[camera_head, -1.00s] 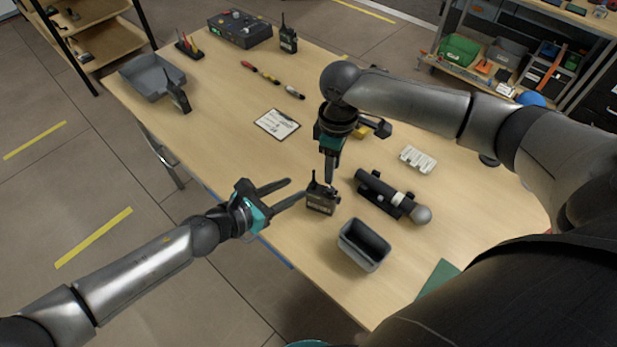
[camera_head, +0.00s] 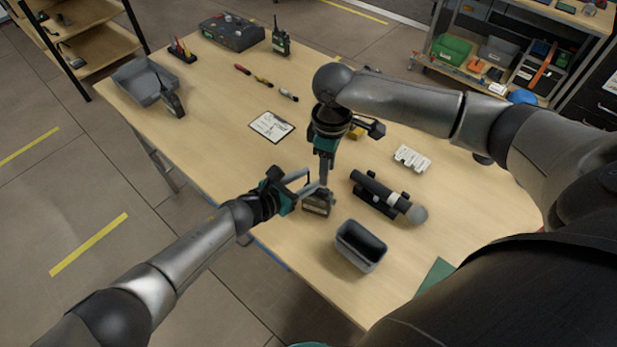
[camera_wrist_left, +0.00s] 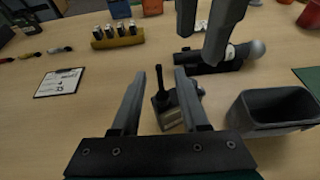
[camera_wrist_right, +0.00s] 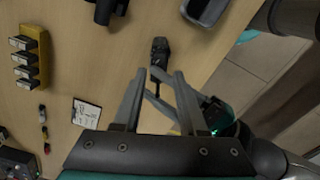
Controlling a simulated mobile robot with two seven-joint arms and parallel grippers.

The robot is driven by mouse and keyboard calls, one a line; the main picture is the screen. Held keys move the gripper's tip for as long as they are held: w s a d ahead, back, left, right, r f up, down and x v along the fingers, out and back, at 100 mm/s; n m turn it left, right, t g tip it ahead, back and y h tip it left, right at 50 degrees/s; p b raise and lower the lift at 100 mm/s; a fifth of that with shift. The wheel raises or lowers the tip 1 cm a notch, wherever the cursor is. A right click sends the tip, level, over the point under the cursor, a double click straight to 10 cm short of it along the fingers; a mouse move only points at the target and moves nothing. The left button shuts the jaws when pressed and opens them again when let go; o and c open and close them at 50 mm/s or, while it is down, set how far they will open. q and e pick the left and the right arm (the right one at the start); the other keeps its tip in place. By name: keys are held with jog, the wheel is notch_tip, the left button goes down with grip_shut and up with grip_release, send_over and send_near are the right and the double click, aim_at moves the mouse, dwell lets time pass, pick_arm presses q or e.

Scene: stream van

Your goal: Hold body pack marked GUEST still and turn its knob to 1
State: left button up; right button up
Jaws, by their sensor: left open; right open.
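A small dark body pack (camera_head: 316,206) with a short aerial stands upright on the table, with a pale label too small to read. It also shows in the left wrist view (camera_wrist_left: 171,112) and right wrist view (camera_wrist_right: 159,50). Its knob cannot be made out. My left gripper (camera_head: 310,184) is open, level with the table and pointed at the pack; in its wrist view the pack shows beyond and between the fingers (camera_wrist_left: 158,74). My right gripper (camera_head: 323,182) is open and points down close above the pack. I cannot tell whether either touches it.
A black microphone in a holder (camera_head: 385,195) lies right of the pack, and a grey open bin (camera_head: 361,246) stands in front. A clipboard (camera_head: 271,126) lies behind. Other radio-like packs (camera_head: 281,40) (camera_head: 172,103) stand farther back. A white slotted block (camera_head: 412,158) is at right.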

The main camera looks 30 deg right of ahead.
pick_arm(q)
jog(key=shift+d, duration=0.15)
grip_shut()
dwell(0.4)
dwell(1.1)
